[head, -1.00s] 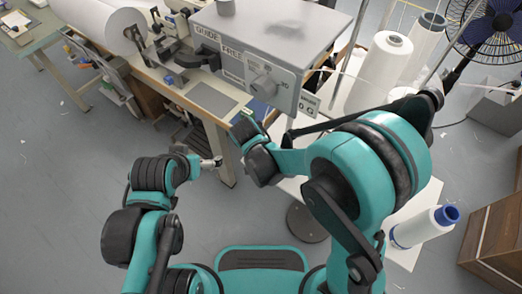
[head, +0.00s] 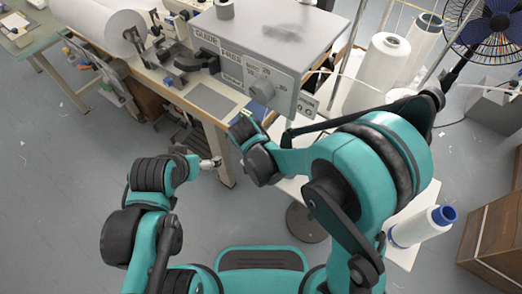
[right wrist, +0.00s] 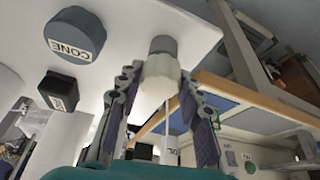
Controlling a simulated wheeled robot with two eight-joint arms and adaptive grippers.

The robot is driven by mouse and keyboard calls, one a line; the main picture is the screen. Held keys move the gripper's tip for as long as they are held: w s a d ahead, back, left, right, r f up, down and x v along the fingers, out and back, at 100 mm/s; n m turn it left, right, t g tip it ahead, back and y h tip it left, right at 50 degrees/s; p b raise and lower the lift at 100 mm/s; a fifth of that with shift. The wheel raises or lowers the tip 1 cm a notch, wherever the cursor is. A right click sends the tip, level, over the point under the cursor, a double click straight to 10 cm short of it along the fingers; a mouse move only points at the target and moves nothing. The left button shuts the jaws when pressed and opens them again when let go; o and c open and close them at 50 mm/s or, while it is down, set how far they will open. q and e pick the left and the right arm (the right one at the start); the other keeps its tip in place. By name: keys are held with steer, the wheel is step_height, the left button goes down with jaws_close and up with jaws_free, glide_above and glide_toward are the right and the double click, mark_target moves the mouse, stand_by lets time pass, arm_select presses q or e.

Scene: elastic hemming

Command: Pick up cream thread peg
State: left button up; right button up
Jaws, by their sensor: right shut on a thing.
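The cream thread peg (right wrist: 160,75) is a pale, faceted block in the right wrist view, with a grey cylindrical end (right wrist: 163,45) above it in the picture. My right gripper (right wrist: 157,82) is shut on it, one dark finger on each side. The grey end lies in front of a white panel; I cannot tell whether they touch. In the head view I cannot make out the peg or the right fingertips. My left gripper (head: 211,163) hangs beside the workbench, apart from other things; its jaws are too small to read.
A grey machine box (head: 270,50) stands on the workbench (head: 228,122). White thread cones (head: 380,65) stand to its right, and a blue-topped cone (head: 420,226) is nearer.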

steer(key=shift+r+p, duration=1.25)
steer(key=shift+r, duration=0.55)
steer(key=shift+r+p, duration=1.5)
steer(key=shift+r, duration=0.5)
steer(key=shift+s, duration=0.1)
